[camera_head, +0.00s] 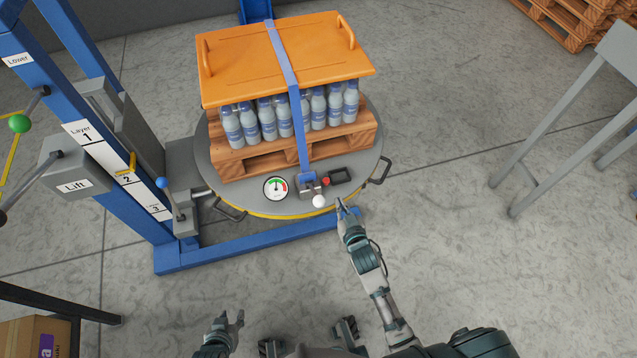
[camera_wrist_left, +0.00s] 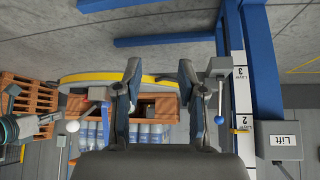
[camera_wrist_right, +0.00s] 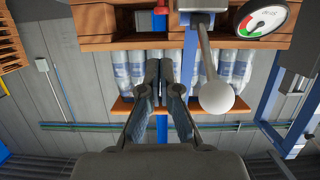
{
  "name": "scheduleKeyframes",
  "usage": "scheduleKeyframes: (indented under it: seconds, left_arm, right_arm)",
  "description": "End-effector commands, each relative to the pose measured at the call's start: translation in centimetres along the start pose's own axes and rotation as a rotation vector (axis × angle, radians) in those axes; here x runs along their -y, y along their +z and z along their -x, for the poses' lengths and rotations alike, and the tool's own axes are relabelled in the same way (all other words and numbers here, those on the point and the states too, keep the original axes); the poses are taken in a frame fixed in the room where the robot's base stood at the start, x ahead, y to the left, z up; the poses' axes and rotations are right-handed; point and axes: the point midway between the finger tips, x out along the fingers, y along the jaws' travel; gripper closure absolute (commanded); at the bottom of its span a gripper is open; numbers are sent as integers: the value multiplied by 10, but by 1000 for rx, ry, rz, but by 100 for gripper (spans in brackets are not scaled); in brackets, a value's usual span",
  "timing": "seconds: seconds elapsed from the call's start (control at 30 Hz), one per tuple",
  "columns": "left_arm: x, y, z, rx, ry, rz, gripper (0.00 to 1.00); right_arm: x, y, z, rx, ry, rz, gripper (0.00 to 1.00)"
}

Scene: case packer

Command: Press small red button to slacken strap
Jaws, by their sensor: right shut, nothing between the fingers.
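The blue strap (camera_head: 292,80) runs from the tensioner up over the orange lid (camera_head: 235,65). A white-knobbed lever (camera_head: 319,201) stands at the tensioner. My right gripper (camera_head: 341,205) is shut and empty, near and right of the knob, apart from the button. In the right wrist view the red button (camera_wrist_right: 160,11) shows above the closed fingertips (camera_wrist_right: 166,64). My left gripper (camera_head: 231,318) is open and empty, low in the head view.
A gauge (camera_head: 276,188) lies left of the tensioner. Bottles (camera_head: 268,120) stand on a wooden pallet under the lid. Metal handles (camera_head: 380,168) edge the platform. The blue lift frame (camera_head: 110,130) with its levers stands left.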

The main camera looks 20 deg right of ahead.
Motion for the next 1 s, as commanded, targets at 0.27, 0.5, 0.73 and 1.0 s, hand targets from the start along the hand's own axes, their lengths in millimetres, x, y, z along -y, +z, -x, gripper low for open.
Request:
scheduleKeyframes:
  seconds: [0.27, 0.5, 0.73, 1.0]
  left_arm:
    - [-2, -7, 0, -30, 2, 0, 60]
    - [-1, -7, 0, -32, 2, 0, 60]
    - [-4, -24, -6, -130, 9, -1, 60]
    - [-13, -74, -10, -413, 30, 0, 60]
  right_arm:
    - [3, -16, -11, -72, -13, -3, 100]
    - [4, -16, -11, -71, -13, -2, 100]
    - [4, -16, -35, -70, -13, -2, 100]
    - [5, -18, -94, -69, -13, -1, 100]
